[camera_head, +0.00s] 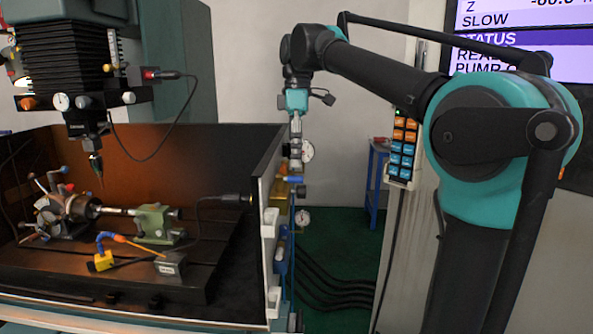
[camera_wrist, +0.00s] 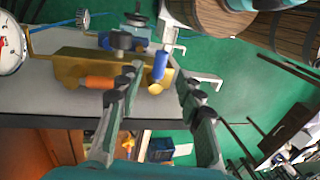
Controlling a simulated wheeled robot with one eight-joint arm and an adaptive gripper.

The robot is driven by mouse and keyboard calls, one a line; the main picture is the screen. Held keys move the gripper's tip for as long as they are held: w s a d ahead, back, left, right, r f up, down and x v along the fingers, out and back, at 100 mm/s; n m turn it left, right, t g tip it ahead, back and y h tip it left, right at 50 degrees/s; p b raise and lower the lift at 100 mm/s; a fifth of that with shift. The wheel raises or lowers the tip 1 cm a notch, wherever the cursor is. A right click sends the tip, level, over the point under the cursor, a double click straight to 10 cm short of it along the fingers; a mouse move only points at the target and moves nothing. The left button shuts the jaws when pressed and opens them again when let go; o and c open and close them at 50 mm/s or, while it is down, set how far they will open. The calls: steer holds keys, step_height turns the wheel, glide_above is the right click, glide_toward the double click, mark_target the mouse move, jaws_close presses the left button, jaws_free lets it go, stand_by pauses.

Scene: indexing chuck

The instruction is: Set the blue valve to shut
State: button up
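In the wrist view the blue valve handle (camera_wrist: 160,66) is a short blue lever on a brass block (camera_wrist: 85,68). It points away from my gripper, slightly tilted, above a round brass end. My gripper (camera_wrist: 159,76) is open, with one finger on each side of the blue handle; I see no clear contact. An orange handle (camera_wrist: 97,83) lies sideways on the same block, left of the fingers. In the head view my gripper (camera_head: 296,168) hangs at the machine's right edge, over the blue handle (camera_head: 294,179), which is small there.
Dial gauges (camera_wrist: 10,45) sit beside the brass block. A blue-based fitting with a dark knob (camera_wrist: 122,40) stands behind it. Wooden barrels (camera_wrist: 205,15) are at the top right. In the head view, the machine enclosure (camera_head: 235,160) holds a chuck (camera_head: 65,208). Green floor is open right of the block.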

steer(key=shift+s+f, duration=0.2)
steer(key=shift+f, duration=0.75)
steer(key=shift+s+f, duration=0.2)
steer(key=shift+f, duration=0.75)
steer(key=shift+c, duration=0.4)
jaws_close()
